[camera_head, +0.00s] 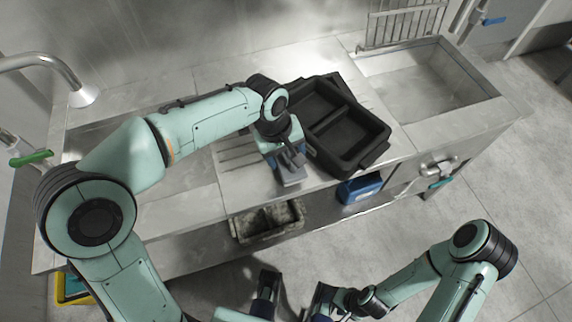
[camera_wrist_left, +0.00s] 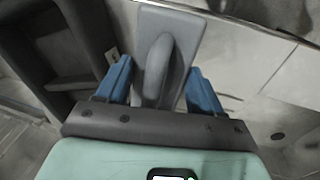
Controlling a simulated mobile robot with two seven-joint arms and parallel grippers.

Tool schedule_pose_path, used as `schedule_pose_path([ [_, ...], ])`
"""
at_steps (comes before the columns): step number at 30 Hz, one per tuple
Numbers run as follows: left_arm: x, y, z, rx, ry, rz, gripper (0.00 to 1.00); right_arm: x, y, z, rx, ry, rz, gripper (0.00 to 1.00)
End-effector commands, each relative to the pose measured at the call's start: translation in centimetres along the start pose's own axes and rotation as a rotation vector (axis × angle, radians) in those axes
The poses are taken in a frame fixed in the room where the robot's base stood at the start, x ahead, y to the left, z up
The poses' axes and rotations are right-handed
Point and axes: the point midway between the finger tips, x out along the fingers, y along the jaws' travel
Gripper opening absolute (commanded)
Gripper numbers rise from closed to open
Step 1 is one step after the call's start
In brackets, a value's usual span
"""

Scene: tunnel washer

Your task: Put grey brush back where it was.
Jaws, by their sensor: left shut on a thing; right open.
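The grey brush (camera_wrist_left: 176,50) is held between the blue fingers of my left gripper (camera_wrist_left: 160,86) in the left wrist view. In the head view, my left gripper (camera_head: 286,158) is shut on the brush (camera_head: 291,177), by the front edge of the steel counter (camera_head: 190,200), just left of the black divided tray (camera_head: 345,150). I cannot tell whether the brush touches the counter. The gripper partly hides the brush. My right gripper (camera_head: 325,298) is low at the bottom of the head view, away from the counter, open with nothing visible in it.
A sink basin (camera_head: 425,85) with a wire rack (camera_head: 403,22) behind it is at the right. A lower shelf holds a dirty grey divided tray (camera_head: 268,222) and a blue container (camera_head: 361,190). A faucet (camera_head: 82,95) stands at the left. Floor at the right is clear.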

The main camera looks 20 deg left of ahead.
Motion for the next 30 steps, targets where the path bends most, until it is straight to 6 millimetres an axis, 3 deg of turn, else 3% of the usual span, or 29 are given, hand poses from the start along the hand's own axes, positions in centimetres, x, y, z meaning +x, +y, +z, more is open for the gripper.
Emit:
schedule_pose_path([
  [12, 4.7, -0.9, 0.0, 0.001, -0.001, -0.001, 0.12, 0.7, 0.1, -0.4, -0.002, 0.011, -0.003, 0.53],
  [24, 5.1, -1.0, 0.0, 0.001, 0.001, 0.001, 0.12, 0.9, 0.1, -0.5, -0.002, 0.014, -0.004, 0.53],
  [25, 5.1, -1.0, 0.0, 0.001, 0.000, 0.000, 0.73, 0.8, 0.1, -0.5, -0.002, 0.014, -0.004, 0.53],
  [27, 5.0, -1.0, 0.0, 0.001, 0.000, 0.000, 0.92, 0.8, 0.1, -0.5, -0.002, 0.014, -0.004, 0.53],
  [30, 5.0, -1.0, 0.0, 0.001, 0.000, 0.000, 0.92, 0.8, 0.1, -0.5, -0.002, 0.014, -0.004, 0.53],
])
